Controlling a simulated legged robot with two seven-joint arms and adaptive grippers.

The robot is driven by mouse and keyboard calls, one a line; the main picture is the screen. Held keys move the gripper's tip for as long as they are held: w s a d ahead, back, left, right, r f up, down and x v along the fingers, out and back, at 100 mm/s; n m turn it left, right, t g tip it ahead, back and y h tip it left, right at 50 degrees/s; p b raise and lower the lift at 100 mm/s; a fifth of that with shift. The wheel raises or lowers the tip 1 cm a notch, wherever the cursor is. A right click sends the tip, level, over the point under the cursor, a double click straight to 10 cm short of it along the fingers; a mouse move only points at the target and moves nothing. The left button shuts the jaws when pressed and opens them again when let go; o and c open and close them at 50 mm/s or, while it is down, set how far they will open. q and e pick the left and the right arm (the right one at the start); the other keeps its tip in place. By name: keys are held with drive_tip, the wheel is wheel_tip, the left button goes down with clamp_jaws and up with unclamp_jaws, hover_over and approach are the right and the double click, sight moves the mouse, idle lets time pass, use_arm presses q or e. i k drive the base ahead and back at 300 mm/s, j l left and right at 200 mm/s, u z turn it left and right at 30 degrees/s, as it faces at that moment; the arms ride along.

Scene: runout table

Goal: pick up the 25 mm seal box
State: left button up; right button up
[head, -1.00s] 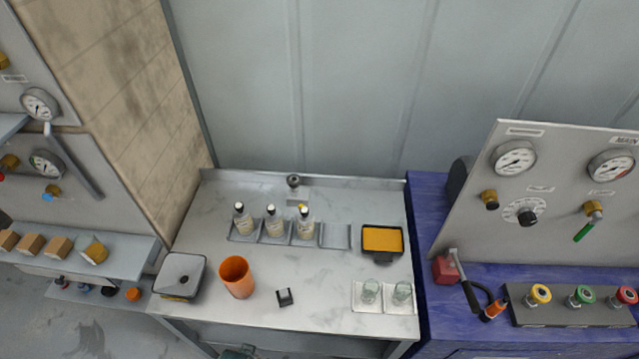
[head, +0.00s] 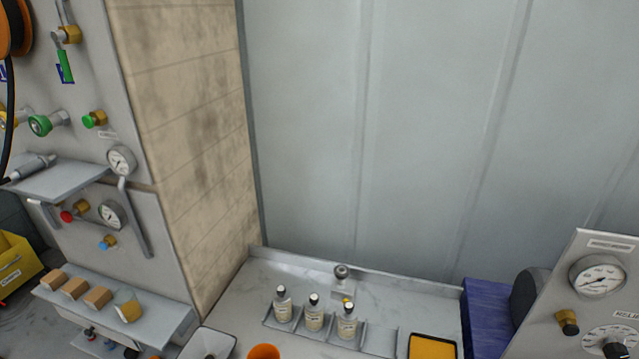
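Small brown boxes stand in a row on a grey shelf (head: 165,318) at the lower left of the head view. Three plain ones are a left box (head: 53,280), a middle box (head: 75,287) and a right box (head: 98,298). A yellowish-brown item (head: 128,308) with a pale surface stands at the right end of the row. No size marking is legible, so I cannot tell which is the 25 mm seal box. Neither of my grippers is in view.
A gauge panel (head: 170,215) rises behind the shelf. A metal table (head: 240,300) holds three bottles (head: 314,318) in a rack, an orange cup (head: 264,352) and a yellow-topped tray (head: 432,347). Another gauge panel (head: 590,260) stands at right. A yellow bin (head: 15,262) is far left.

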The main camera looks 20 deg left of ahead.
sight(99, 297)
drive_tip(key=u, duration=2.1)
drive_tip(key=i+j, duration=0.35)
drive_tip(key=i, duration=0.15)
drive_tip(key=i+j, duration=0.75)
drive_tip(key=i, duration=0.25)
drive_tip(key=i+j+z, duration=0.25)
drive_tip(key=i+j, duration=0.4)
drive_tip(key=i+j+z, duration=0.25)
drive_tip(key=i+j, duration=0.35)
drive_tip(key=j, duration=0.15)
